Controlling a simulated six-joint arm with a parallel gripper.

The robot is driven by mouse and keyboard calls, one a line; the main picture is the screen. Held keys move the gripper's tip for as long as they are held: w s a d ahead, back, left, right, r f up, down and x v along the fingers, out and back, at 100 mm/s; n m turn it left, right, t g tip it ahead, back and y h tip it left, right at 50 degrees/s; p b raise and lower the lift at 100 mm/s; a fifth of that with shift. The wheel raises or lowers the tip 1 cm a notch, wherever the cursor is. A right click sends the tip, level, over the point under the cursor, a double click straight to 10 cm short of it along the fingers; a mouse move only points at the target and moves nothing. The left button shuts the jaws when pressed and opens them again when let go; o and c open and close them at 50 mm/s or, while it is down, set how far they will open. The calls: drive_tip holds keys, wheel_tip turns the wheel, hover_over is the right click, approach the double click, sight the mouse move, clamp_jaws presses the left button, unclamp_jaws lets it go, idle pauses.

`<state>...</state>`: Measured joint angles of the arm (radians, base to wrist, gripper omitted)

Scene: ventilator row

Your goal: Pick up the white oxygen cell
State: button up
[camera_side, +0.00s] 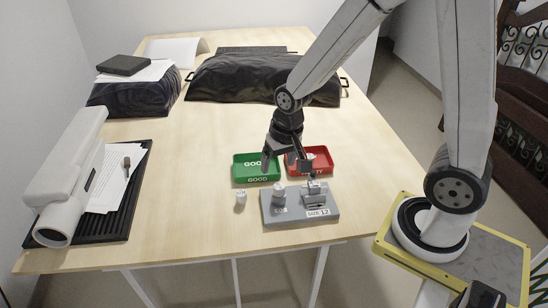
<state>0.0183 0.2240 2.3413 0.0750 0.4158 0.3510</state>
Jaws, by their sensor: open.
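A small white cylindrical piece (241,198), which looks like the white oxygen cell, stands on the table just left of the grey block. I cannot tell for sure which of the two is the oxygen cell. My gripper (285,166) is open and points down above the trays, behind the grey block. It is apart from both white pieces. Nothing shows between its fingers.
A green tray (257,179) marked "GOOD" and a red tray (322,158) stand behind the block; the red one holds something pale, partly hidden. A metal fixture (314,192) rises from the block's right side. A black rack (133,203) lies left. The table's middle left is clear.

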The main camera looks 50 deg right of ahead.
drive_tip(key=w+f+m+g, duration=0.1)
drive_tip(key=w+f+m, duration=0.3)
drive_tip(key=w+m, duration=0.2)
drive_tip(key=m+y, duration=0.1)
drive_tip(key=m, duration=0.6)
hover_over(241, 193)
drive_tip(key=d, duration=0.2)
wheel_tip(241, 193, down, 7)
drive_tip(key=shift+s+a+g, duration=0.15)
drive_tip(key=shift+a+g, duration=0.05)
drive_tip(key=shift+g, duration=0.2)
drive_tip(key=shift+a+f, duration=0.25)
drive_tip(key=shift+f, duration=1)
drive_tip(key=shift+w+a+f, duration=0.1)
drive_tip(key=shift+a+f, duration=0.1)
drive_tip(key=shift+f, duration=0.65)
drive_tip(key=shift+w+a+f, duration=0.1)
drive_tip(key=shift+a+f, duration=0.05)
drive_tip(key=shift+f, duration=0.65)
drive_tip(key=shift+a+f, duration=0.2)
drive_tip(key=shift+f, duration=0.65)
